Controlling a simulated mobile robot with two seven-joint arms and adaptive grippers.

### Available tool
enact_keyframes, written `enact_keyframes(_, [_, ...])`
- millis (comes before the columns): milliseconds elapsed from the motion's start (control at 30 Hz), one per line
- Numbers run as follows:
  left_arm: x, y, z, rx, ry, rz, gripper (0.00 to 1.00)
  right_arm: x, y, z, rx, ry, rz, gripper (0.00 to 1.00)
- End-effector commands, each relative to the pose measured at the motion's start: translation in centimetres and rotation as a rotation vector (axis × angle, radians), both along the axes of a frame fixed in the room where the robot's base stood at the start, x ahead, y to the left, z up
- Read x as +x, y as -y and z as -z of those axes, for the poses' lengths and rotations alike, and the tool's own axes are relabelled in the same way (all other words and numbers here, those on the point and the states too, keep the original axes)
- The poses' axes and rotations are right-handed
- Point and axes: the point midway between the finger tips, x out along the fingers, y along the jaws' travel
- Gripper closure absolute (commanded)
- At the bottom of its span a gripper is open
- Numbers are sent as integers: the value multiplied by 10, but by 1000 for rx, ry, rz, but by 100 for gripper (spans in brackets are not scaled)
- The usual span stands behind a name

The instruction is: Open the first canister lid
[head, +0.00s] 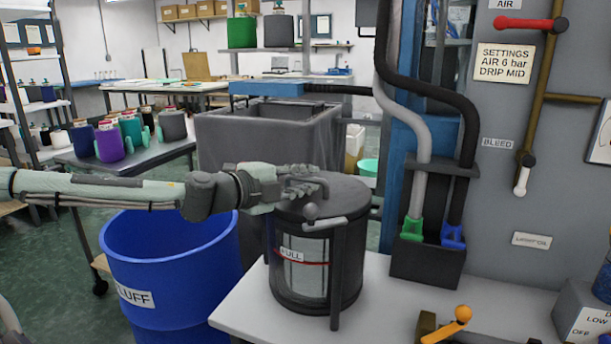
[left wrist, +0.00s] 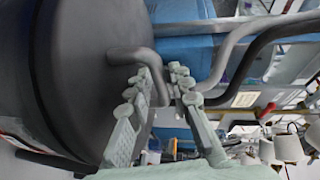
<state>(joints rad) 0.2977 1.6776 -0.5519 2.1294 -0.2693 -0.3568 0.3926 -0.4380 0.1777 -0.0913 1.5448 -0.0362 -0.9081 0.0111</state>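A dark cylindrical canister (head: 290,295) with a window and a "FULL" label stands on the white worktop. Its dark round lid (head: 345,195) sits level on top. A bent grey bar handle (head: 318,182) rises from the lid; the handle (left wrist: 130,55) also shows in the left wrist view. My left gripper (head: 296,180) is over the lid, coming from the left. In the left wrist view its fingers (left wrist: 161,80) lie on both sides of the handle, close against it, and appear shut on it. My right gripper is not in view.
A blue "FLUFF" bin (head: 175,285) stands to the left. A dark holder (head: 425,262) with hoses (head: 424,130) stands to the right.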

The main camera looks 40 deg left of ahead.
Motion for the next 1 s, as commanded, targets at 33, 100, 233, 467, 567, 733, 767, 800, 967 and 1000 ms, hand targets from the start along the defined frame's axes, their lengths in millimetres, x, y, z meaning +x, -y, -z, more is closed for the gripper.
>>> enact_keyframes(33, [0,0,0,-1,0,-1,80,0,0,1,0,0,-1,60])
enact_keyframes(100, [1,0,0,0,0,-1,80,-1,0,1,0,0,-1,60])
enact_keyframes(233, [0,0,0,0,0,-1,80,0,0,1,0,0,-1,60])
enact_keyframes(467, [0,0,0,0,0,-1,100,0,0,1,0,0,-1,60])
enact_keyframes(567, [0,0,0,0,0,-1,100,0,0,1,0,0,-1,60])
enact_keyframes(733, [0,0,0,0,0,0,100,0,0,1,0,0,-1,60])
enact_keyframes(767, [0,0,0,0,0,0,100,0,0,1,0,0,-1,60])
enact_keyframes(800, [0,0,0,0,0,0,100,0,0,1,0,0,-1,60])
enact_keyframes(967, [0,-3,0,2,1,-1,100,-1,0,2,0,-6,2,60])
enact_keyframes(1000, [0,-5,-1,3,2,-2,100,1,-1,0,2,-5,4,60])
